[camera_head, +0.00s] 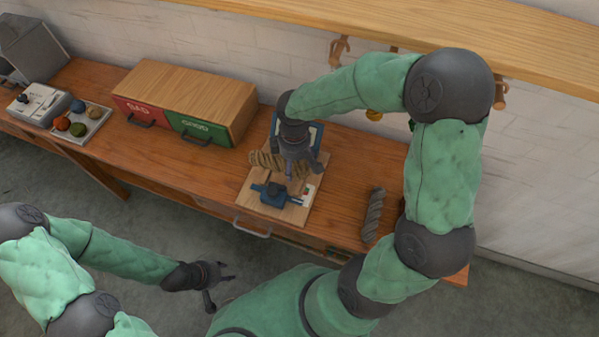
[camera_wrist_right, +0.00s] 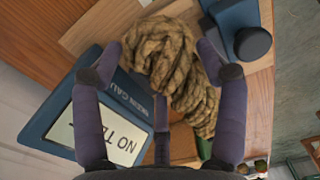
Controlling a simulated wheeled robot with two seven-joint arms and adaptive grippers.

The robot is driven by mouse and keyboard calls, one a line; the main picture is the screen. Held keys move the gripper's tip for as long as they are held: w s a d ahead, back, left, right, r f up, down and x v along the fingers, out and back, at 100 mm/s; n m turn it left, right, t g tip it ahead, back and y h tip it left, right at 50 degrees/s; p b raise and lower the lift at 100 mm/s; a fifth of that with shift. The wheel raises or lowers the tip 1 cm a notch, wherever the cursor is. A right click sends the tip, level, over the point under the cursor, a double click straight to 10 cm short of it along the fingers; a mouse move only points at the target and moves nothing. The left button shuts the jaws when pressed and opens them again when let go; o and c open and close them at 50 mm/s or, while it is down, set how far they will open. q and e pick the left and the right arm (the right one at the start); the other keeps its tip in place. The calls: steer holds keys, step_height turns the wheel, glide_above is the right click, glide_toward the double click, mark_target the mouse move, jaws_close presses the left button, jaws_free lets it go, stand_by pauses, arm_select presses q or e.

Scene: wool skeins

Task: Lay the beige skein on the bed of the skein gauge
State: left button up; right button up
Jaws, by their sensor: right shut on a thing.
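The beige skein (camera_head: 264,161), a twisted rope-like coil, is over the wooden board (camera_head: 247,197) of the skein gauge. In the right wrist view the skein (camera_wrist_right: 162,50) lies between the fingers of my right gripper (camera_wrist_right: 165,68). My right gripper (camera_head: 297,172) is shut on it; I cannot tell whether the skein touches the board. The gauge has a blue clamp-like part (camera_head: 271,194) at the front and a blue-framed screen (camera_wrist_right: 50,118) behind, reading "NO TE…", partly hidden. My left gripper (camera_head: 218,285) is open and empty, in front of the bench.
A grey skein (camera_head: 374,214) lies on the bench right of the board. A wooden box with red (camera_head: 141,112) and green (camera_head: 196,131) drawers stands left. Further left are a tray (camera_head: 84,126) with coloured balls and a white device (camera_head: 38,104). A shelf (camera_head: 430,35) runs above.

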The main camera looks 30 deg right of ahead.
steer(key=shift+s+d+f, duration=0.2)
steer(key=shift+d+f, duration=0.35)
steer(key=shift+f, duration=0.15)
step_height(320, 180, down, 3)
steer(key=shift+d+f+b, duration=0.1)
steer(key=shift+f+b, duration=0.05)
steer(key=shift+b, duration=0.95)
steer(key=o, duration=1)
steer(key=shift+c, duration=0.2)
